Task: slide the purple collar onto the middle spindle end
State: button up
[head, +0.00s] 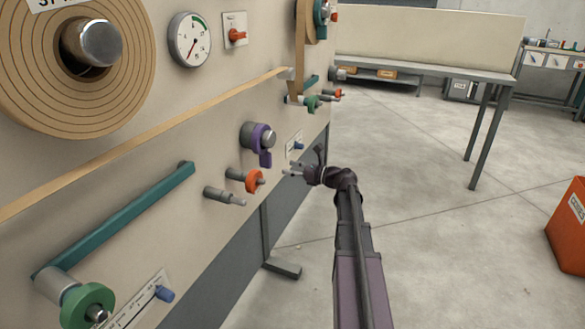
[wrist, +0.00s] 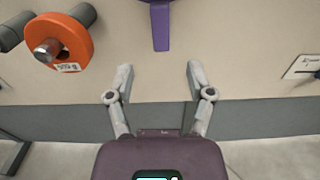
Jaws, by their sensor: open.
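The purple collar (head: 261,139) sits around a thick grey spindle (head: 247,134) with a shiny end on the machine's cream panel; its tab hangs down. In the wrist view only the tab and lower part of the purple collar (wrist: 161,26) show, at the top centre, ahead of my gripper. My gripper (head: 303,164) is open and empty, lower right of the collar and apart from it; its two fingers (wrist: 159,68) are spread in the wrist view. Below the collar are a spindle with an orange collar (head: 255,181) and a bare stepped spindle (head: 224,196). I cannot tell which is the middle spindle end.
The orange collar (wrist: 63,41), with a white label, shows upper left in the wrist view. A blue knob on a scale plate (head: 298,146) is just above my gripper. A teal arm (head: 120,215) and large paper roll (head: 20,110) lie left. Open floor lies right.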

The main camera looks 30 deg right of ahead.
aim_at(271, 163)
jog(key=shift+x, duration=4.4)
grip_shut()
jog(key=shift+s, duration=0.1)
jog(key=shift+v, duration=3.05)
jog(key=shift+d, duration=0.1)
